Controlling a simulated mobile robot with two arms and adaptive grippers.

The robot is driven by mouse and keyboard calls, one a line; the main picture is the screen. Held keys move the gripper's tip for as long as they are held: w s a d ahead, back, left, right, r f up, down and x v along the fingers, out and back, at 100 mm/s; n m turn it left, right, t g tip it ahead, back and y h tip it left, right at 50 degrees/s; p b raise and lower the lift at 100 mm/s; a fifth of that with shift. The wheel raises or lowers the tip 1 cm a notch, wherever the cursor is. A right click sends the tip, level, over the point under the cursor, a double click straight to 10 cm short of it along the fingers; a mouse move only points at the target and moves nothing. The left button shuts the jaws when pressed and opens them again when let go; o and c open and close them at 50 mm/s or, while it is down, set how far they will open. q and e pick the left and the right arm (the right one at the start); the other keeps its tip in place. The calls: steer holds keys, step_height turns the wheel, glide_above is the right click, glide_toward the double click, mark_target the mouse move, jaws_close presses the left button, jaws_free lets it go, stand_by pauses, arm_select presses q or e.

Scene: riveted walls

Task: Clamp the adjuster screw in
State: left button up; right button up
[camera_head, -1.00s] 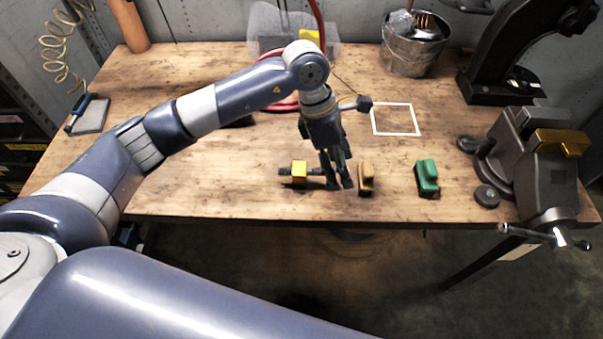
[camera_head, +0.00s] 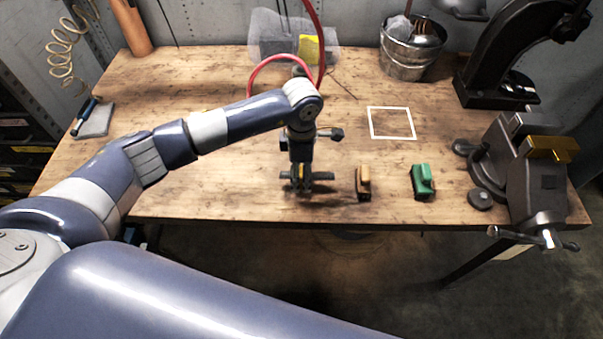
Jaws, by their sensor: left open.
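My left gripper (camera_head: 303,188) points down over the front middle of the bench and is open. It is right over the small part with a dark rod (camera_head: 326,176), which looks like the adjuster screw; its yellow block is mostly hidden behind the gripper. I cannot tell whether the fingers touch it. A bench vise (camera_head: 535,185) with a gold-coloured jaw piece (camera_head: 551,148) stands at the right end of the bench. My right gripper is out of view.
A tan block (camera_head: 363,183) and a green block (camera_head: 423,181) stand to the right of the gripper, near the bench's front edge. A white square outline (camera_head: 411,123) lies behind them. A metal bucket (camera_head: 408,58), a clear bin (camera_head: 265,38) and a dark press (camera_head: 490,85) are at the back.

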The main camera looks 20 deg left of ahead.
arm_select(q)
steer(key=shift+f, duration=1.1)
jaws_close()
steer(key=shift+w+r, duration=0.1)
steer(key=shift+r, duration=0.05)
